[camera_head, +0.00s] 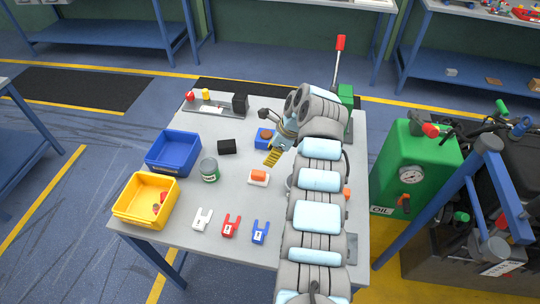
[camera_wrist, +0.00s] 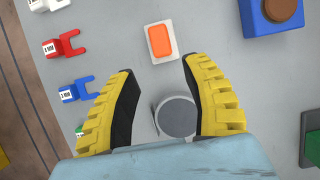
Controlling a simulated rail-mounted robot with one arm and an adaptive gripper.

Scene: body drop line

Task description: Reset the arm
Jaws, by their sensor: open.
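My gripper (camera_head: 274,156) hangs above the middle of the table in the head view, at the end of my grey and light-blue arm. In the wrist view its two yellow fingers with black pads (camera_wrist: 165,98) are spread apart with nothing between their tips. Below it are an orange block on a white base (camera_wrist: 161,42) and a round grey disc (camera_wrist: 177,117). The orange block also shows in the head view (camera_head: 258,176), just below my gripper. My arm hides part of the table's right side.
A blue box with a brown button (camera_head: 265,138) is near my gripper. A green oil tank (camera_head: 415,165) stands right.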

